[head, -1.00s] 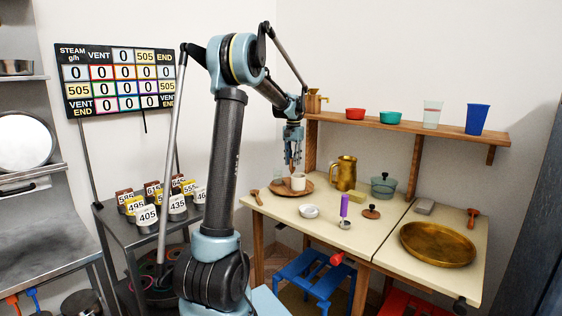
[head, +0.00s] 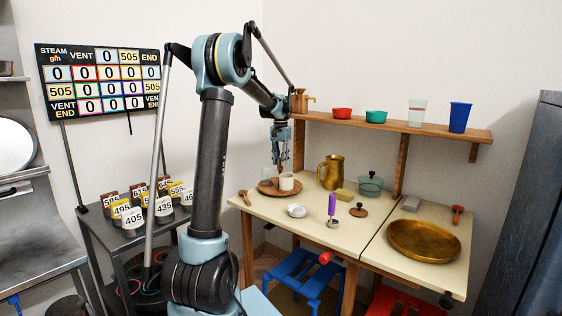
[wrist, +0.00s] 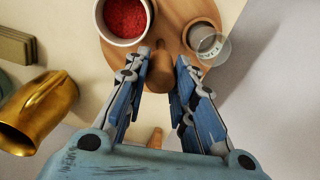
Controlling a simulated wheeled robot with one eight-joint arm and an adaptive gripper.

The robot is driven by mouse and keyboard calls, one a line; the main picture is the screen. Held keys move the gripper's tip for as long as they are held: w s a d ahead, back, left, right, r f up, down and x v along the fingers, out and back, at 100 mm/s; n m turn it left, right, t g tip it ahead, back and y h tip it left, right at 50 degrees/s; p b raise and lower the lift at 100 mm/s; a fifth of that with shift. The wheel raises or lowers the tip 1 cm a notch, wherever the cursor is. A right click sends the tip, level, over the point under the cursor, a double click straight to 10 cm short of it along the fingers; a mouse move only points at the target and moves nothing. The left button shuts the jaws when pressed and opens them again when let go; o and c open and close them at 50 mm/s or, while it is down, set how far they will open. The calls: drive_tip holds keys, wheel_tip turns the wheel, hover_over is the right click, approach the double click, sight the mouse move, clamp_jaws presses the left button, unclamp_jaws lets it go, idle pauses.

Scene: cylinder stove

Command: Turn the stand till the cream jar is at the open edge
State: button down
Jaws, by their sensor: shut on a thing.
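The stand (head: 266,192) is a round wooden turntable near the back left corner of the cream table; its board also shows in the wrist view (wrist: 178,18). The cream jar (head: 287,182) is a pale cylinder on its right side in the head view. In the wrist view the jar (wrist: 124,18) is at upper left and holds something red. A clear glass (wrist: 209,46) stands on the stand's right part there. My gripper (wrist: 168,72) is shut on the stand's brown wooden handle (wrist: 160,85), its fingers either side. In the head view my gripper (head: 278,166) is just above the stand.
A brass jug (head: 331,173) stands right of the stand, with a green pot (head: 370,185) beyond. A white dish (head: 296,210) and a purple-handled tool (head: 332,206) are in front. A wooden-handled thing (head: 245,198) lies at the left edge. A shelf (head: 390,124) runs above.

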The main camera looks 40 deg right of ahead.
drive_tip(key=shift+w+a, duration=0.2)
drive_tip(key=shift+w, duration=0.15)
drive_tip(key=c, duration=1.3)
unclamp_jaws()
drive_tip(key=shift+a, duration=0.1)
drive_tip(key=shift+c, duration=0.2)
drive_tip(key=shift+s, duration=0.1)
wheel_tip(320, 180, up, 12)
